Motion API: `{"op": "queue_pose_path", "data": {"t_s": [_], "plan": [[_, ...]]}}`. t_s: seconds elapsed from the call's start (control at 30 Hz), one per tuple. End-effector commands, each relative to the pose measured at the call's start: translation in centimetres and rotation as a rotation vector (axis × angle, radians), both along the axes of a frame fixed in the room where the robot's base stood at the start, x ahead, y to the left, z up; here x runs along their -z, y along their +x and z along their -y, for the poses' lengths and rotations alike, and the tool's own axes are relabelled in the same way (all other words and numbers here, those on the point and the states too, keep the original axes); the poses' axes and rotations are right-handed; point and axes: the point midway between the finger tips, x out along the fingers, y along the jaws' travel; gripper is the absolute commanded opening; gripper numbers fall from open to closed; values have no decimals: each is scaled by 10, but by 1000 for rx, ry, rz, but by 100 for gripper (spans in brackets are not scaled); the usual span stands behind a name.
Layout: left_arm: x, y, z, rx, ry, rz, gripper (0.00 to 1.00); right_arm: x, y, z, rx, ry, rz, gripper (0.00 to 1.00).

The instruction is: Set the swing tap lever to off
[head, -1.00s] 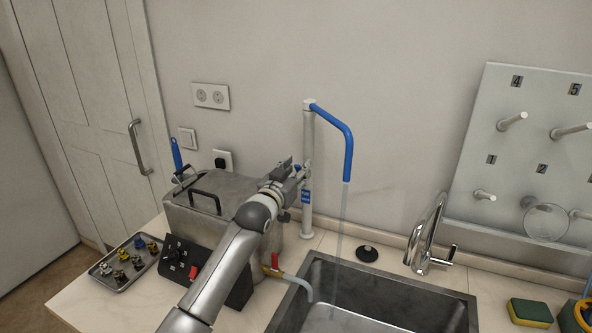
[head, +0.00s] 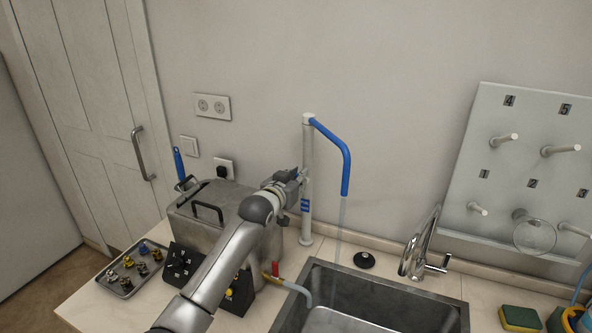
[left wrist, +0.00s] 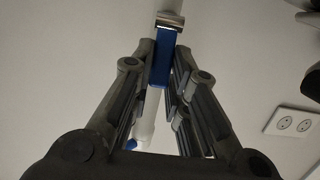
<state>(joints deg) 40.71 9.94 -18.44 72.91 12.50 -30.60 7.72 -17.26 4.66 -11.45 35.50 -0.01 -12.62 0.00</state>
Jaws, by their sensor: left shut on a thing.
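The swing tap is a white post (head: 307,160) against the wall with a blue spout (head: 338,150) bent out over the sink. A thin stream of water (head: 340,225) shows below the spout's end. My left gripper (head: 296,176) is at the left side of the post. In the left wrist view my left gripper (left wrist: 162,80) has its fingers closed around the blue lever (left wrist: 162,62), which has a metal end at the top. The post (left wrist: 145,118) shows behind it. In the head view the gripper hides the lever. My right gripper is in no view.
A steel box (head: 212,212) with handles stands left of the post. A red-handled valve (head: 275,268) and hose are in front. The sink (head: 385,288), a chrome faucet (head: 420,252) and a black stopper (head: 364,260) lie to the right. A tray (head: 128,272) of small parts is at left.

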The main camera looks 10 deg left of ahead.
Motion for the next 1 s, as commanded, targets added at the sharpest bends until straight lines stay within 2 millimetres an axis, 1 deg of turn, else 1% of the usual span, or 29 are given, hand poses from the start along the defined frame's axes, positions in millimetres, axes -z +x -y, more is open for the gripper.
{"op": "queue_pose_path", "data": {"t_s": [0.03,0.2,0.33,0.43,0.63,1.0], "plan": [[-10,2,0,0,7,-34,0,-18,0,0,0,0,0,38],[-12,7,1,-1,30,-147,0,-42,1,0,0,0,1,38],[-12,12,2,-1,45,-232,0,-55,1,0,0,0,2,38],[-10,14,3,1,57,-289,0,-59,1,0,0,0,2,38],[-8,18,4,0,73,-371,0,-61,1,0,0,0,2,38],[-7,20,4,1,82,-414,0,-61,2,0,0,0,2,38]]}}
